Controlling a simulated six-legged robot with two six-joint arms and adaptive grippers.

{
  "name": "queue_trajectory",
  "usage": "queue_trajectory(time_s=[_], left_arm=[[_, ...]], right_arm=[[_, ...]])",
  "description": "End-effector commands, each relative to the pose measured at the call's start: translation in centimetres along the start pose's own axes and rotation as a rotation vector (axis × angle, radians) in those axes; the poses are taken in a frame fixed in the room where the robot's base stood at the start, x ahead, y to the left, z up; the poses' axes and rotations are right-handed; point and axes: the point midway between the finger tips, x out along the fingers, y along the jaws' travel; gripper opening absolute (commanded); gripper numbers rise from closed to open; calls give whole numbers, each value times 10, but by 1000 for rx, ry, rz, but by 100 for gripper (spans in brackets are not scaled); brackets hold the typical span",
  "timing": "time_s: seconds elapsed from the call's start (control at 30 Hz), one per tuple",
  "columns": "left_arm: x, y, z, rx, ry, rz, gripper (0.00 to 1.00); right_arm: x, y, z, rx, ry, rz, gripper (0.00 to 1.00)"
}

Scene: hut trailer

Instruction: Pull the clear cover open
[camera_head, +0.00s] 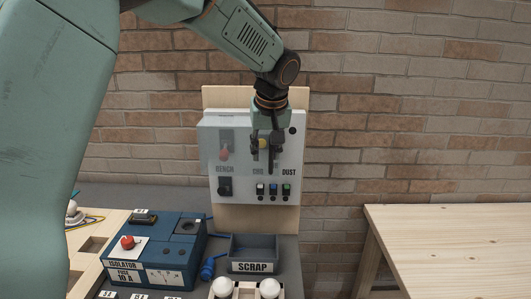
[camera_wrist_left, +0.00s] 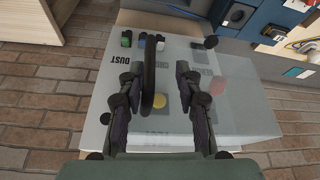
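In the left wrist view the cover (camera_wrist_left: 238,110) stretches to the right. A black bar handle (camera_wrist_left: 149,75) stands up between the fingers of my left gripper (camera_wrist_left: 157,95), nearer the left finger. The fingers are apart, with a gap at the right finger. In the head view my left gripper (camera_head: 266,146) hangs in front of the cover's right side. My right gripper is out of view.
A blue isolator box (camera_head: 160,250) and a scrap tray (camera_head: 252,267) stand on the bench below. A wooden table (camera_head: 450,235) is at the right.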

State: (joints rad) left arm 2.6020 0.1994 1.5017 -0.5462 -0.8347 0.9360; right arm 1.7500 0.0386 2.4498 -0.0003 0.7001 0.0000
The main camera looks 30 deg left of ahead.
Motion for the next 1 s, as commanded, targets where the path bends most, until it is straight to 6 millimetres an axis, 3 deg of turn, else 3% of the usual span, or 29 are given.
queue_trajectory(time_s=[0.2,0.47,0.87,1.0], left_arm=[[16,0,0,1,1,0,34],[18,0,0,1,1,0,34],[17,0,0,1,2,1,1],[16,1,0,0,3,3,0]], right_arm=[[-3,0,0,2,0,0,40],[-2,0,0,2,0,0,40],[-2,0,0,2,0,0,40],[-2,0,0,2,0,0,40]])
